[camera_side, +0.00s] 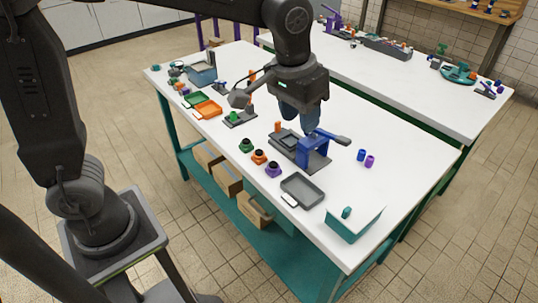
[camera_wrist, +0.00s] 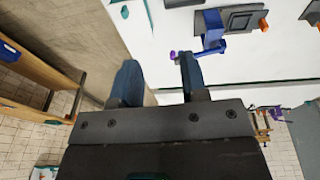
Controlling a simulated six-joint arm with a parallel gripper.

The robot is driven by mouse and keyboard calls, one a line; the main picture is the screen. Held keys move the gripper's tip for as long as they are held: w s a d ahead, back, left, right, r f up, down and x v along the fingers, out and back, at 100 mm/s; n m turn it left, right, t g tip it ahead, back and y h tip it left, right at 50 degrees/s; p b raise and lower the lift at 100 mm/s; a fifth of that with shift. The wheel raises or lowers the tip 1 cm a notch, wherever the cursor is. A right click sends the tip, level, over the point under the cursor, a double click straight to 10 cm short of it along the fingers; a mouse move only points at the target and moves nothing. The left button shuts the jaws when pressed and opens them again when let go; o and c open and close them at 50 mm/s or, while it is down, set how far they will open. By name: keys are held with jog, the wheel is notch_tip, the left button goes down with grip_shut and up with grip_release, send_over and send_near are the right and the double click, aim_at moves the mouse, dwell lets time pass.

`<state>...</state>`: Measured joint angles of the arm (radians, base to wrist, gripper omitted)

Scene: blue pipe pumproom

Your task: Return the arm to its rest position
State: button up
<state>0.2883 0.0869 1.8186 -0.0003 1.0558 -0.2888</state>
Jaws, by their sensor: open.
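My gripper (camera_side: 301,112) hangs over the white table (camera_side: 405,157), above the blue press (camera_side: 313,150) on its dark base plate. In the wrist view my gripper (camera_wrist: 160,80) shows two blue fingers spread apart with nothing between them. The blue press (camera_wrist: 212,32) is beyond the right finger there, with clear space between them. In the side view the gripper overlaps the press top, and the exact height gap cannot be told.
A grey tray (camera_side: 303,188), a teal-sided bin (camera_side: 354,223) and small green, orange and purple parts (camera_side: 259,156) stand on the table. Blue and purple cylinders (camera_side: 365,158) stand right of the press. Orange (camera_side: 208,109) and green trays lie left. A second table (camera_side: 420,85) is behind.

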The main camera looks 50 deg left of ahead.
jog(key=s+a+t, duration=0.3)
jog(key=s+a, duration=0.8)
jog(key=s, duration=0.5)
jog(key=shift+s+r+t+y, duration=0.15)
jog(key=shift+s+t+y, duration=0.05)
jog(key=shift+t+y, duration=0.1)
jog(key=shift+a, duration=0.1)
